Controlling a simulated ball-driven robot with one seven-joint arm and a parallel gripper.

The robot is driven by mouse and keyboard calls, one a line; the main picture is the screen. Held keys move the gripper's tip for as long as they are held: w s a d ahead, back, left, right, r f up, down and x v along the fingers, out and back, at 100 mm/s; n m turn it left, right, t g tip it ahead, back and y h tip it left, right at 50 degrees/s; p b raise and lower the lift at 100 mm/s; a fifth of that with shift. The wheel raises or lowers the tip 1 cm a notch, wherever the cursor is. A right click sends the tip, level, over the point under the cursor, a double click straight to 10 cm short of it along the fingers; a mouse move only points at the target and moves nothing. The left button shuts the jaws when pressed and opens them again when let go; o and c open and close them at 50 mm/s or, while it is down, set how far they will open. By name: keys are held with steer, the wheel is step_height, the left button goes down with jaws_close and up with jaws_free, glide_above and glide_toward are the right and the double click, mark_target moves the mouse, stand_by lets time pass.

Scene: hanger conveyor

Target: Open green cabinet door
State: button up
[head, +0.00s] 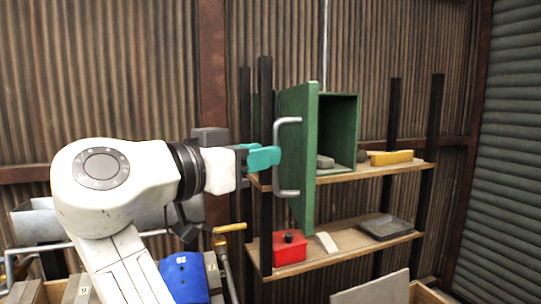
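The green cabinet (343,130) stands on the upper shelf, and its inside shows. Its green door (303,205) stands open, swung outward to the left and seen nearly edge-on. A grey vertical bar handle (277,184) is on the door's outer face. My gripper (268,158), with teal fingers, reaches in from the left at the handle's mid-height. The fingers overlap the bar and hide part of it. Whether they are closed on it cannot be told from this view.
A yellow block (391,157) lies on the upper shelf (395,170), right of the cabinet. A red box (290,250) and a dark tray (386,228) are on the lower shelf (340,255). Dark shelf posts (265,90) stand close behind my gripper. A blue object (184,278) is below my arm.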

steer(key=v, duration=0.7)
steer(key=shift+b, duration=0.4)
steer(key=shift+r, duration=0.1)
steer(key=w+d+f+n+g+y, duration=0.15)
steer(key=d+f, duration=0.25)
steer(key=f, duration=0.5)
steer(key=w+d+f+n+g+y, duration=0.1)
steer(key=w+d+f+n+y, duration=0.15)
steer(key=d+f, duration=0.45)
steer(key=s+d+f+n+g+y, duration=0.1)
steer(key=d+f, duration=0.2)
steer(key=f, duration=0.4)
steer(key=s+d+f+n+g+p, duration=0.1)
steer(key=d+f, duration=0.2)
steer(key=f, duration=0.4)
steer(key=s+d+f+g+y, duration=0.1)
steer(key=s+d+f, duration=0.15)
steer(key=f, duration=0.45)
steer(key=s+d+f+n+g+y, duration=0.1)
steer(key=s+d+f+g+y, duration=0.1)
steer(key=s+d+f, duration=0.6)
steer(key=s+d+f+n+g+y, duration=0.1)
steer(key=s+d+f+g+y, duration=0.25)
steer(key=s+f, duration=0.85)
steer(key=s+d+f+y+p, duration=0.1)
steer(key=s, duration=1)
steer(key=shift+s+n+g, duration=0.25)
steer(key=shift+n+g, duration=0.05)
steer(key=shift+n, duration=0.1)
